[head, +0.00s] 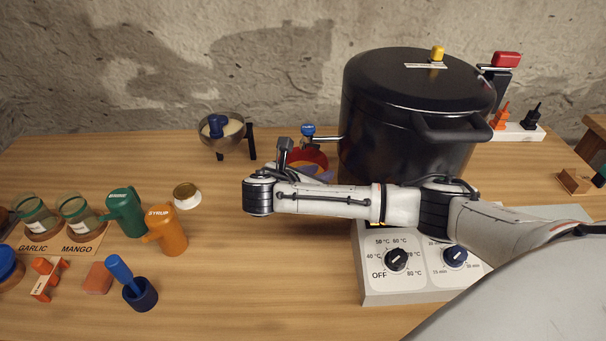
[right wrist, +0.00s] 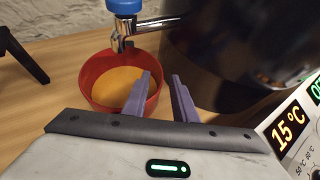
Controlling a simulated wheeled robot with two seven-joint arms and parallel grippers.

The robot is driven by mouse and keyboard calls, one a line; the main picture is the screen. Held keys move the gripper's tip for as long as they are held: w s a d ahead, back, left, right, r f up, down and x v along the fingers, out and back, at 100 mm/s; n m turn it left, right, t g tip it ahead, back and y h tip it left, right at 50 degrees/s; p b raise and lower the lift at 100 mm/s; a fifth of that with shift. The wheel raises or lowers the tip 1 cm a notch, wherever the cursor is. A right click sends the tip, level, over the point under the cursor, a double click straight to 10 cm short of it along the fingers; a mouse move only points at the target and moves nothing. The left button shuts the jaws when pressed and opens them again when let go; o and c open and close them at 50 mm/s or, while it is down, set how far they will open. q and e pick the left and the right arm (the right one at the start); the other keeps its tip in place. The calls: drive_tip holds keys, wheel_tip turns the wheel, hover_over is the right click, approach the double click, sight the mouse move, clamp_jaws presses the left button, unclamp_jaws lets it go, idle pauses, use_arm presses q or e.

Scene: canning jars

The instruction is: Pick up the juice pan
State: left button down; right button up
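The juice pan (right wrist: 88,92) is a red round pan with orange-yellow juice in it, standing on the table under a metal tap with a blue top. In the head view the red pan (head: 312,156) is partly hidden by my right gripper (head: 316,171). In the right wrist view the purple fingers of my right gripper (right wrist: 161,75) are apart, at the pan's right side. One finger overlaps the pan and the other is to its right, with the rim showing between them. Whether they touch it, I cannot tell. My left gripper is not in view.
A large black pot (head: 390,130) stands close right of the pan, above a control panel (head: 425,275). The tap (head: 308,130) overhangs the pan. A bowl on a stand (head: 222,145) is behind left. Jars, an orange syrup jug (head: 168,235) and a blue mortar (head: 140,294) stand left.

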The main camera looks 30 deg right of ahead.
drive_tip(key=shift+w+d+f, duration=0.2)
drive_tip(key=shift+d+f, duration=0.05)
drive_tip(key=shift+d, duration=0.2)
clamp_jaws()
drive_tip(key=shift+s+a+f, duration=0.1)
drive_tip(key=shift+a+f, duration=0.1)
idle(0.9)
drive_tip(key=shift+r, duration=0.1)
